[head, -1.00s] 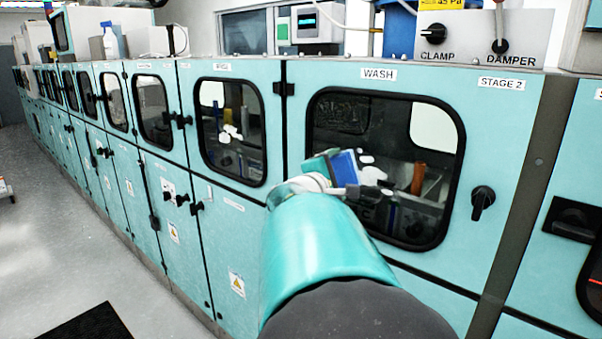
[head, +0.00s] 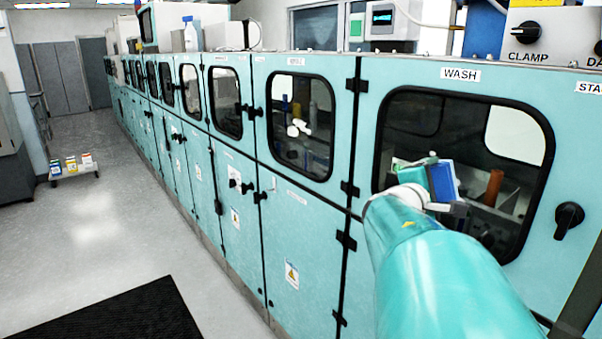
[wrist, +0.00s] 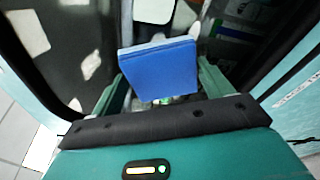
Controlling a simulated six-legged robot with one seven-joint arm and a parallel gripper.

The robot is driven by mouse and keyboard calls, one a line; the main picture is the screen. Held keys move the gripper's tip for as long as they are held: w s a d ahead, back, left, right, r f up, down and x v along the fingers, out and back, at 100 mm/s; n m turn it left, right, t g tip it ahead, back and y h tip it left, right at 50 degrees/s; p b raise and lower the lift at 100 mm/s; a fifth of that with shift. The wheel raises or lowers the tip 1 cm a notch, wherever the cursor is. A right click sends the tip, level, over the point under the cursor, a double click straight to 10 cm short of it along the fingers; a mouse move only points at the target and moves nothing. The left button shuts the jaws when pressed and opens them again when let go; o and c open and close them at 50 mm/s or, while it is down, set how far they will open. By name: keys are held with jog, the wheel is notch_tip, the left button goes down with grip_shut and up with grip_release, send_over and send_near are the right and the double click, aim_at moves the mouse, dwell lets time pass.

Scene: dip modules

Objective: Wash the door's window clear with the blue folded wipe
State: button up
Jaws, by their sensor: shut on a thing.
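The door marked WASH (head: 367,115) is pale teal and closed, with a black-framed window (head: 465,125) in it. Through the glass I see a dim inside with an orange-brown upright thing; pale reflections lie on the pane. My gripper (head: 436,192) is in front of the window's lower left part. It is shut on the blue folded wipe (head: 445,182). In the wrist view the wipe (wrist: 160,72) stands between the green fingers of my gripper (wrist: 165,88), its broad blue face towards the camera. I cannot tell whether it touches the glass. My arm hides the window's lower edge.
A black handle (head: 569,220) sticks out right of the window. The neighbouring door's window (head: 300,100) has white spots. Similar doors run away to the left. The floor (head: 120,215) is open, with a dark mat (head: 120,318) and a low rack (head: 73,172).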

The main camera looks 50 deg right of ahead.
aim_at(452, 188)
jog(key=shift+s+a, duration=0.2)
jog(key=shift+s, duration=0.95)
jog(key=shift+s+a, duration=0.15)
jog(key=shift+s, duration=1.05)
jog(key=shift+s+a, duration=0.2)
jog(key=shift+s, duration=0.95)
jog(key=shift+w, duration=0.1)
jog(key=shift+w+d, duration=0.25)
jog(key=shift+w, duration=0.6)
jog(key=shift+w+d, duration=0.2)
jog(key=shift+w, duration=0.6)
jog(key=shift+c, duration=0.7)
jog(key=shift+w+d, duration=0.25)
jog(key=shift+w, duration=1.5)
jog(key=shift+w+d, duration=0.2)
jog(key=shift+w, duration=1.55)
jog(key=shift+w+d+r, duration=0.15)
jog(key=shift+w+r, duration=0.6)
jog(key=shift+w, duration=0.1)
jog(key=shift+w+d+r, duration=0.15)
jog(key=shift+w+r, duration=0.55)
jog(key=shift+w, duration=0.1)
jog(key=shift+s+a, duration=0.15)
jog(key=shift+s, duration=1.75)
